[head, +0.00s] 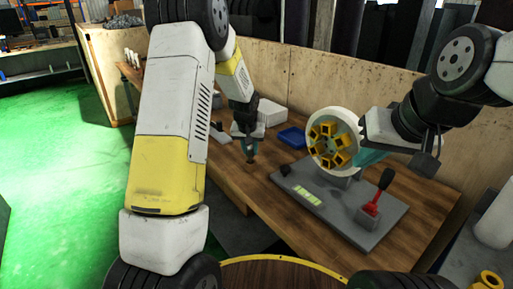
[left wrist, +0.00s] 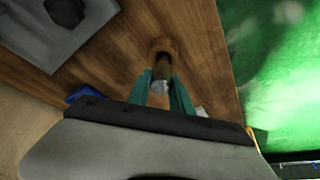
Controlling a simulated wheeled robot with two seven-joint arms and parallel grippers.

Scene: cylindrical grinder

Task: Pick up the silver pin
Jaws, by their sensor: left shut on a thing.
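The silver pin (left wrist: 160,87) shows as a small silver end between the two teal fingers of my left gripper (left wrist: 162,92) in the left wrist view. The fingers are shut on it. A dark brown cylindrical part (left wrist: 162,62) lies just beyond the silver end, over the wooden table; I cannot tell whether it touches the table. In the head view my left gripper (head: 250,150) points down at the table's left edge, and the pin is too small to make out clearly. My right gripper (head: 372,155) is beside the white wheel, its fingertips partly hidden.
A grey base plate (head: 330,205) carries a white wheel with yellow blocks (head: 333,140) and a red lever (head: 372,208). A blue tray (head: 292,137) and a white box (head: 270,112) stand behind. A wooden panel (head: 330,85) closes the back. Green floor (head: 70,170) lies left.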

